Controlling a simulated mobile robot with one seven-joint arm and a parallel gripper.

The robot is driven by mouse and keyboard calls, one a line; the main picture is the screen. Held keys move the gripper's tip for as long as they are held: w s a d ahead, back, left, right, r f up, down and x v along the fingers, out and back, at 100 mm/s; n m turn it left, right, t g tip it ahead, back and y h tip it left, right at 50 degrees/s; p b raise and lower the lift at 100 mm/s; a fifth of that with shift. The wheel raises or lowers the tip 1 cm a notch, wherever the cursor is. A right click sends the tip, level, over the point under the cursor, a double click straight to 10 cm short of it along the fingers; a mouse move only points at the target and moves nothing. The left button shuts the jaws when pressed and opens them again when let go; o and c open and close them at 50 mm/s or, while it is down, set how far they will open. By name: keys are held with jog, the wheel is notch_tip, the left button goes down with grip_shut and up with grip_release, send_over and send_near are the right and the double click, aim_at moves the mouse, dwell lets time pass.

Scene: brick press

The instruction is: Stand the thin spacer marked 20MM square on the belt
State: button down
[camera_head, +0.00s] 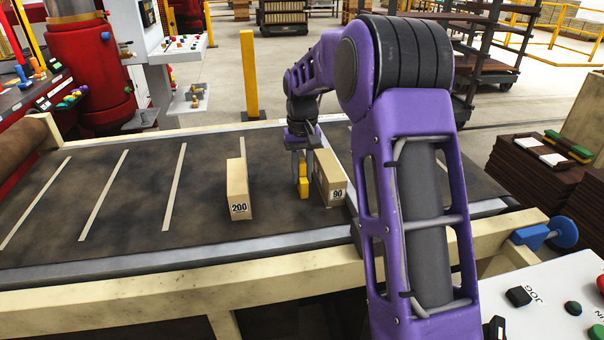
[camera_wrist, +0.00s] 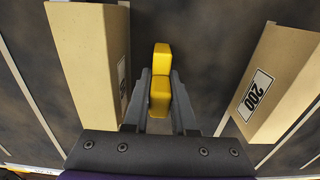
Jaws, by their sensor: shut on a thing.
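My gripper (camera_head: 300,165) points down over the brown belt (camera_head: 140,215), between two tan blocks. It is shut on a small yellow piece (camera_head: 304,183), which looks like the thin spacer; no 20MM mark is readable. In the wrist view the yellow piece (camera_wrist: 160,97) sits between the grey fingers of my gripper (camera_wrist: 160,82). It looks upright in the head view. I cannot tell whether its foot touches the belt.
A tan block marked 90 (camera_head: 330,178) is close on the right. Pale stripes cross the belt. The belt's left part is clear. A cream rail (camera_head: 150,282) runs along the front.

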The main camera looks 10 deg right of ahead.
jog(key=shift+f, duration=0.15)
jog(key=c, duration=0.7)
grip_release()
notch_tip(320, 180, up, 12)
jog(key=shift+r+p, duration=0.15)
jog(key=shift+p, duration=0.55)
